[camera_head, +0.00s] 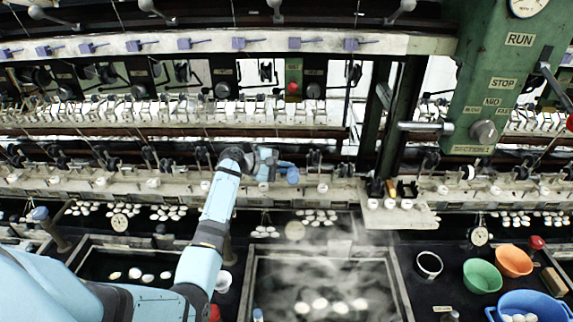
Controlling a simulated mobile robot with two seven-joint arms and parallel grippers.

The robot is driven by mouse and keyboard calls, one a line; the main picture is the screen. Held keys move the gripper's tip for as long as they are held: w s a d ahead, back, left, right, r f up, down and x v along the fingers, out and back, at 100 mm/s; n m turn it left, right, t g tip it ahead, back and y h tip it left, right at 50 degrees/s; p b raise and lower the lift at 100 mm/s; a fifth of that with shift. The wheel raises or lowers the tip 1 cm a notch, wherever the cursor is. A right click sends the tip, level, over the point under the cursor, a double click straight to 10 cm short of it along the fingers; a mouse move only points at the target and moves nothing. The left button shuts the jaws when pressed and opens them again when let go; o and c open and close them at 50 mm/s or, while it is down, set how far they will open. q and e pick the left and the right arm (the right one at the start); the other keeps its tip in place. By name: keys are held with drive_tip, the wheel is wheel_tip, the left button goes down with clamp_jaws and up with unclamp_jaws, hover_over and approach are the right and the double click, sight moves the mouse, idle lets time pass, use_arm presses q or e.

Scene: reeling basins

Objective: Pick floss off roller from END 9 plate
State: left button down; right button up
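My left arm reaches up from the lower left, and its gripper (282,170) is at the pale ledge (340,190) of the reeling machine, just in front of a row of small dark fittings. The gripper is small and partly turned away, so its fingertips and anything between them cannot be made out. Small plates line the ledge, but their lettering is too small to read, so I cannot tell which is END 9. The roller and any floss on it cannot be told apart near the gripper. My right gripper is not in view.
A steaming basin (396,278) with white cocoons lies below the ledge, and another basin (78,256) is at left. Green (482,277), orange (514,261) and blue (545,305) bowls and a dark cup (428,264) stand at right. A green control post (500,75) rises at right.

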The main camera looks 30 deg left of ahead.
sight(294, 167)
use_arm(q)
drive_tip(key=s+d+r, duration=0.1)
drive_tip(key=s+r+p, duration=0.1)
drive_tip(key=s+r, duration=0.1)
drive_tip(key=s+d+r, duration=0.1)
drive_tip(key=shift+s+d+r, duration=0.25)
drive_tip(key=shift+d, duration=0.1)
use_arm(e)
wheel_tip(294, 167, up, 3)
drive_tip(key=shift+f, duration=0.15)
use_arm(q)
drive_tip(key=s+d+f+n+t+y, duration=0.3)
drive_tip(key=s+d+f+n+y, duration=0.25)
drive_tip(key=s+d, duration=0.3)
drive_tip(key=s+d+r+n+y, duration=0.3)
drive_tip(key=s+d+r+y, duration=0.1)
drive_tip(key=s+d+r, duration=0.2)
drive_tip(key=s+d, duration=0.1)
drive_tip(key=s, duration=0.1)
drive_tip(key=shift+s+t, duration=0.4)
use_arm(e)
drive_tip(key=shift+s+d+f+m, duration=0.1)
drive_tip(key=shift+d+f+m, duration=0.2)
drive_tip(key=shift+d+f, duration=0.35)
